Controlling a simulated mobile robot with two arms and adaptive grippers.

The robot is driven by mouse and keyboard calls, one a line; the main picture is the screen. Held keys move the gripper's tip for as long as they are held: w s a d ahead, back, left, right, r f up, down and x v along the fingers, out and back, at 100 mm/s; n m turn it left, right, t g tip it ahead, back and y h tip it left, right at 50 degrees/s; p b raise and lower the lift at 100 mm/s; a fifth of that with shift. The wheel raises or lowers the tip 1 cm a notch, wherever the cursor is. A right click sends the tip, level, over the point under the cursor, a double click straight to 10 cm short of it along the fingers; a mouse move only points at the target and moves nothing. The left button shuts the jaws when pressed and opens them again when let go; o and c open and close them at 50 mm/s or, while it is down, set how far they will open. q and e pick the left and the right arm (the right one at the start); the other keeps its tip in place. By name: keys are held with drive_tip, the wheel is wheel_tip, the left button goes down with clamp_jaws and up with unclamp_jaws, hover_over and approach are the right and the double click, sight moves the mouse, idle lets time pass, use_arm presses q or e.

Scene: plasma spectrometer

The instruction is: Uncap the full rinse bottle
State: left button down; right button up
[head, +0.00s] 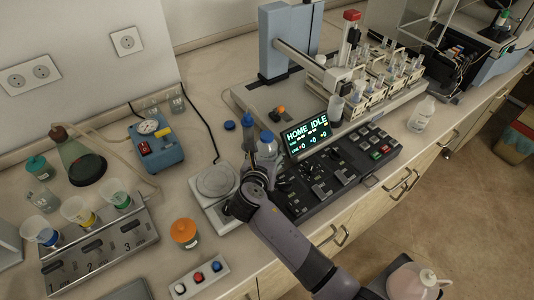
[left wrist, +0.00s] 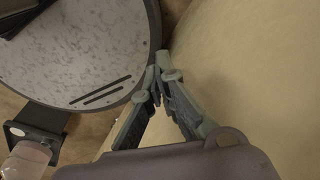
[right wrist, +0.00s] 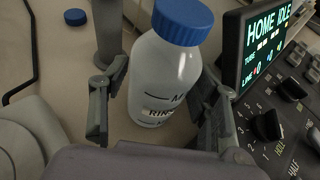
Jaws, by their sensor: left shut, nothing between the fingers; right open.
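The rinse bottle (right wrist: 168,80) is white and upright, with a blue cap (right wrist: 183,22) on it and a partly hidden label reading "RINS". It stands on the bench left of the display, and in the head view its blue cap (head: 267,136) shows above my right gripper. My right gripper (right wrist: 160,100) is open, with one finger on each side of the bottle body, below the cap. I cannot tell whether the fingers touch it. My left gripper (left wrist: 162,70) is shut and empty, away from the bottle, and is not in the head view.
A loose blue cap (head: 229,125) lies behind the bottle. A slim blue-topped item (head: 247,121) stands close to its left. The control console (head: 335,170) with its lit display (head: 308,134) is close on the right. A balance (head: 214,180) is at left.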

drive_tip(key=shift+w+f, duration=0.15)
drive_tip(key=shift+w, duration=0.15)
use_arm(q)
drive_tip(key=shift+d, duration=0.1)
use_arm(e)
drive_tip(key=c, duration=1.3)
use_arm(q)
drive_tip(key=shift+w, duration=0.35)
use_arm(e)
drive_tip(key=shift+o, duration=0.2)
use_arm(q)
drive_tip(key=shift+r, duration=0.1)
